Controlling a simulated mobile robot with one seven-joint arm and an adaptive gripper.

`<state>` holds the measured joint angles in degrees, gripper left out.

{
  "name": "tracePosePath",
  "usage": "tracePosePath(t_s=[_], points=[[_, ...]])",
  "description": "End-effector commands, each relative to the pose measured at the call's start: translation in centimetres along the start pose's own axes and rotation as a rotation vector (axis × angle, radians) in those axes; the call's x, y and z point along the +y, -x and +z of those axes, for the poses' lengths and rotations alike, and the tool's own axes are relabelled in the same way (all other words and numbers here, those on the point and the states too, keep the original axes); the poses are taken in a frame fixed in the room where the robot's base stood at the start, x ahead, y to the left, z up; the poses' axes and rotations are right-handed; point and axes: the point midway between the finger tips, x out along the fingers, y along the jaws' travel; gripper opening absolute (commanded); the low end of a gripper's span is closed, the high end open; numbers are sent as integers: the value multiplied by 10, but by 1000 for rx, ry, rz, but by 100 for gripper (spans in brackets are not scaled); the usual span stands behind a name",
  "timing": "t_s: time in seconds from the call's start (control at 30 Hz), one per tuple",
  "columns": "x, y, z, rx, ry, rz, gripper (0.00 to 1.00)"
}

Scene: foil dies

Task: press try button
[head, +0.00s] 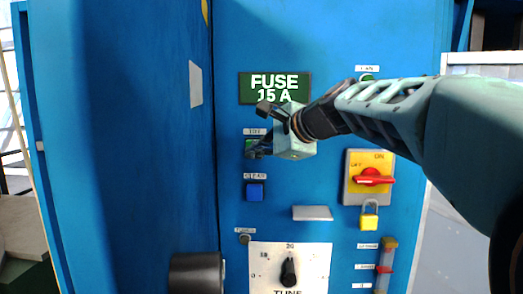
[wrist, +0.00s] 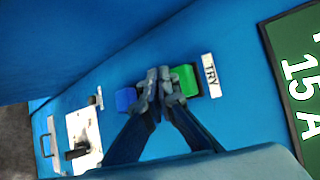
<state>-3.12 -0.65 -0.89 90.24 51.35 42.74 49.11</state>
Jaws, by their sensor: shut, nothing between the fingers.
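The TRY button is a green square button (wrist: 184,80) beside a white TRY label (wrist: 210,75) in the wrist view. In the head view the green button (head: 249,145) is mostly hidden behind my gripper, under its label (head: 255,131). My gripper (head: 254,152) is shut and empty, in front of the panel at the button. In the wrist view the closed fingertips (wrist: 159,75) overlap the button's near side, between it and a blue button. I cannot tell whether the fingertips touch the green button.
A blue CLEAR button (head: 255,192) sits just below. A FUSE 15 A sign (head: 274,87) is above. A yellow switch with a red handle (head: 370,178), a yellow padlock (head: 369,219) and a TUNE dial (head: 289,271) are lower. A blue door (head: 140,130) stands at left.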

Motion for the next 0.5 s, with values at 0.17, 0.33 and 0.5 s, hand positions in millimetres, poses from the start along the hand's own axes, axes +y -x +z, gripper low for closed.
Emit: tracePosePath(t_s=[0.17, 0.33, 0.5], points=[[-2, -2, -2, 0, -1, 1, 0], [-4, -6, -4, 0, 0, 1, 0], [-4, -6, -4, 0, 0, 0, 0]])
